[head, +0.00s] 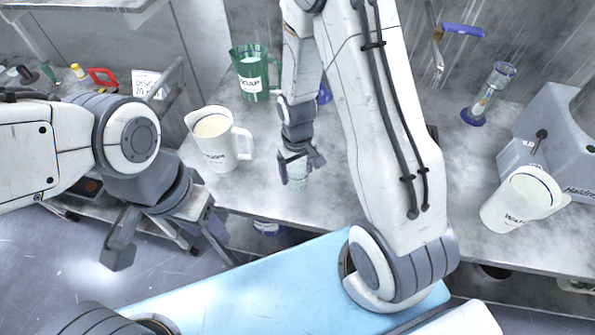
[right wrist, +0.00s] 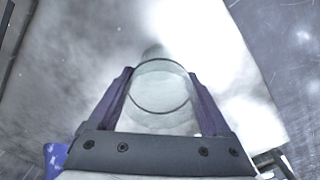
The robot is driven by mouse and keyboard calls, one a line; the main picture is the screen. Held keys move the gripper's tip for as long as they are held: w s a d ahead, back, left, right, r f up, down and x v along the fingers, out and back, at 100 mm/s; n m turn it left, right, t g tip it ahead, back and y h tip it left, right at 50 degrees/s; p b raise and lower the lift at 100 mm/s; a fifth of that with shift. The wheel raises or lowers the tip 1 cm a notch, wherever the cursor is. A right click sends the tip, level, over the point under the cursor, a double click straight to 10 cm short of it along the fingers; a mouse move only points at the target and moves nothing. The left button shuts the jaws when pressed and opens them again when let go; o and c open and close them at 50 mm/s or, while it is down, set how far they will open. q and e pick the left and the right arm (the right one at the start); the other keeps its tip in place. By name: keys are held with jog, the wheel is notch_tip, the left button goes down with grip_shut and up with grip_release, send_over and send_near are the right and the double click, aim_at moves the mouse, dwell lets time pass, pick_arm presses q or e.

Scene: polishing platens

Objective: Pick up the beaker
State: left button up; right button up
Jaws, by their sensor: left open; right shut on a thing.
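A small clear glass beaker (head: 297,174) stands upright at the front part of the metal bench in the head view. My right gripper (head: 298,162) comes down over it and is shut on it. In the right wrist view the beaker's round rim (right wrist: 160,88) lies between the two purple fingers of my right gripper (right wrist: 162,95). I cannot tell whether its base touches the bench. My left gripper (head: 165,240) is open and empty, left of the bench front.
White jugs stand on the metal bench (head: 262,195), one left of the beaker (head: 216,140) and one at the right (head: 520,200). A green jug (head: 253,75) is behind. A glass cylinder with a blue base (head: 488,95) and a grey machine (head: 560,130) stand at right.

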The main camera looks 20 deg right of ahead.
aim_at(301, 166)
jog(key=shift+r, duration=0.55)
jog(key=r, duration=0.2)
jog(key=s+r+b, duration=0.1)
jog(key=shift+d+r, duration=0.3)
jog(key=s+d+r+b, duration=0.4)
jog(key=s+r+b, duration=0.1)
jog(key=s, duration=0.4)
jog(key=shift+s+d+r, duration=0.25)
jog(key=shift+s+r, duration=0.05)
jog(key=shift+r, duration=0.35)
